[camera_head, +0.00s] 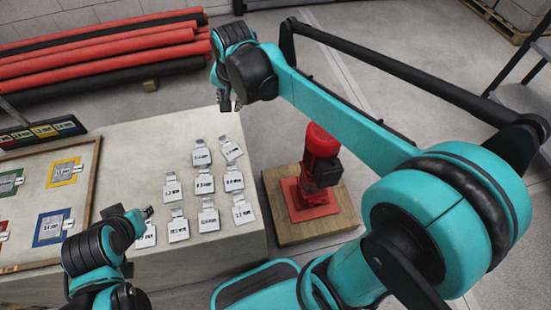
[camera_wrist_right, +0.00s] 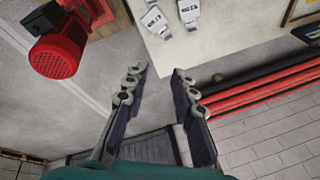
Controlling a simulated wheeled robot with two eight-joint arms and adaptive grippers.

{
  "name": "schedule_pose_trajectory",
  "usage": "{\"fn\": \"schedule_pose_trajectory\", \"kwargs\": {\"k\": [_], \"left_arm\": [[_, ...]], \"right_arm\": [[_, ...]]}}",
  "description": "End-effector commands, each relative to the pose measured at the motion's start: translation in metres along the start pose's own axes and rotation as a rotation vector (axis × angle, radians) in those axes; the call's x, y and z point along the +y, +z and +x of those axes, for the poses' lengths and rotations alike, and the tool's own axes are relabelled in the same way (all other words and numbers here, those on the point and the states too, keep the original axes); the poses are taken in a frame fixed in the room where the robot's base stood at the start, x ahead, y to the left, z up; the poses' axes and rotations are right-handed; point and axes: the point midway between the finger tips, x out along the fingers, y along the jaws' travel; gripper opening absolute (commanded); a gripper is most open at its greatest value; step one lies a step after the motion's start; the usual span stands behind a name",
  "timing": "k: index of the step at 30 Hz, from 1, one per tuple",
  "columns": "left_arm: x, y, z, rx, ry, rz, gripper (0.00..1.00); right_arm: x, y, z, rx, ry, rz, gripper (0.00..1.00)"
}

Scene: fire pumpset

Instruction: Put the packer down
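Several packers, pale flat plates with a tab and dark print, lie in loose rows on the light table (camera_head: 135,130). One packer (camera_head: 201,157) is at the back of the group and another (camera_head: 243,212) at the front right. They also show at the top of the right wrist view, one packer (camera_wrist_right: 157,22) lying flat. My right gripper (camera_head: 226,100) is above the table's back edge, beyond the packers; in its wrist view (camera_wrist_right: 160,78) the fingers are apart with nothing between them. My left gripper (camera_head: 146,213) is low beside the front left packers; its fingers are mostly hidden.
A wood-edged board (camera_head: 98,165) with coloured square frames lies on the table's left. A red pump (camera_head: 320,165) stands on a wooden base right of the table. Red and black pipes (camera_head: 110,50) lie behind. Bare table lies behind the packers.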

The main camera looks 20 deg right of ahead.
Motion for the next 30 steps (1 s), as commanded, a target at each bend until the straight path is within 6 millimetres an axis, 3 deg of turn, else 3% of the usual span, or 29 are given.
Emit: {"fn": "schedule_pose_trajectory", "kwargs": {"k": [1, 6, 15, 21, 30], "left_arm": [[0.0, 0.0, 0.0, 0.0, 0.0, 0.0, 0.29], [0.0, 0.0, 0.0, 0.0, 0.0, 0.0, 0.29], [0.0, 0.0, 0.0, 0.0, 0.0, 0.0, 0.29], [0.0, 0.0, 0.0, 0.0, 0.0, 0.0, 0.29], [0.0, 0.0, 0.0, 0.0, 0.0, 0.0, 0.29]], "right_arm": [[0.018, 0.01, -0.009, 0.018, -0.012, -0.056, 0.26], [0.07, 0.043, -0.025, 0.091, -0.049, -0.281, 0.26], [0.147, 0.098, -0.018, 0.221, -0.067, -0.625, 0.26], [0.165, 0.113, -0.009, 0.26, -0.062, -0.723, 0.26], [0.166, 0.113, -0.009, 0.264, -0.062, -0.733, 0.26]]}}
